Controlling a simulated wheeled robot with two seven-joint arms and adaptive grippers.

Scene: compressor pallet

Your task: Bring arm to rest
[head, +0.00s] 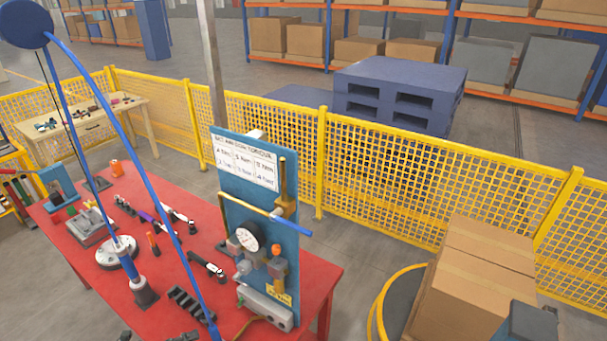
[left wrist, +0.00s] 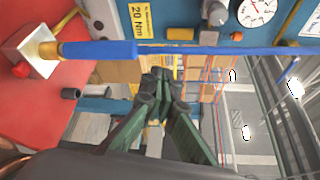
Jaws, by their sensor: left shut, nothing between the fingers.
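My left gripper (left wrist: 160,85) shows in the left wrist view with its dark green fingers together and nothing between them. A blue tube with a brass end (left wrist: 100,50) crosses that view just beyond the fingertips; I cannot tell the gap. The blue panel (left wrist: 190,45) lies behind it, with a white gauge (left wrist: 257,10) and a yellow 20 Nm label (left wrist: 135,20). In the head view I cannot clearly make out the left gripper. My right gripper is not in view.
A red table (head: 85,255) holds tools and fittings, and the upright blue panel (head: 236,195) with its gauge (head: 247,237). Blue hoses (head: 140,155) hang over the table. A yellow fence (head: 400,180) runs behind. Cardboard boxes (head: 475,280) stand at the lower right.

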